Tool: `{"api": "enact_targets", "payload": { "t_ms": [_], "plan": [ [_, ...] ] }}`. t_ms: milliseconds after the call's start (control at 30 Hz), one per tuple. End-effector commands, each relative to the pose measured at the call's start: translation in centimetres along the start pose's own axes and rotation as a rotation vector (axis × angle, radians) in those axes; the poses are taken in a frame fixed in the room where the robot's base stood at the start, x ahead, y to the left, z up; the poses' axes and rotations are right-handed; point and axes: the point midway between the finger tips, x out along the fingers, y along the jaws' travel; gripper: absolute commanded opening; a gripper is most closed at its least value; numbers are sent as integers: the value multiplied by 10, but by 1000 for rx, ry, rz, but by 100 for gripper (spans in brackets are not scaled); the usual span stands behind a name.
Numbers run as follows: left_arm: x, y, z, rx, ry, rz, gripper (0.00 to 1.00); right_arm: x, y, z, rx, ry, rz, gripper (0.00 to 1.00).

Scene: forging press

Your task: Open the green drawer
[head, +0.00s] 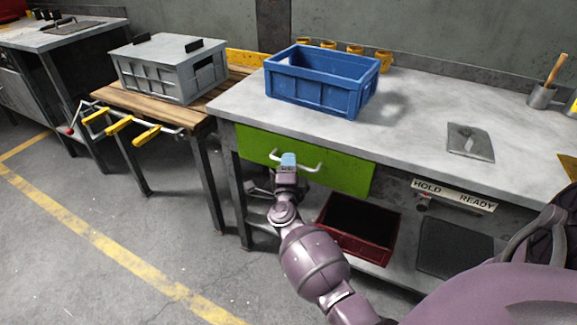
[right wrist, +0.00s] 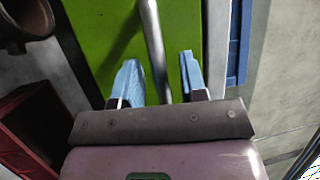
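The green drawer (head: 340,167) is set under the front edge of the grey worktop and looks shut, its front flush with the bench. Its pale bar handle (head: 312,168) runs across the middle of the front. My right gripper (head: 288,160) is at the handle's left part. In the right wrist view the drawer front (right wrist: 100,30) fills the middle, and the handle (right wrist: 155,50) runs between the two blue fingertips of my right gripper (right wrist: 160,80). The fingers are apart, with a gap on each side of the bar. My left gripper is not in view.
A blue crate (head: 315,92) stands on the worktop (head: 420,110) above the drawer. A dark red bin (head: 350,250) sits on the shelf below. A wooden table (head: 150,105) with a grey crate (head: 165,75) and yellow-handled clamps stands left. Floor in front is clear.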

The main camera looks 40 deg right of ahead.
Motion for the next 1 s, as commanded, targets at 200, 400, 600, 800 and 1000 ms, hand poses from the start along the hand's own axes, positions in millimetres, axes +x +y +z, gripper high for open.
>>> {"api": "enact_targets", "payload": {
  "t_ms": [200,400,600,800,1000],
  "plan": [
    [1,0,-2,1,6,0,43,0,0,0,0,0,0,39],
    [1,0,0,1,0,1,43,0,0,0,0,0,0,12],
    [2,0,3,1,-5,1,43,0,0,0,0,0,0,0],
    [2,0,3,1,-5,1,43,0,0,0,0,0,1,0],
    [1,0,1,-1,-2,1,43,0,0,0,0,0,1,0]
  ]
}}
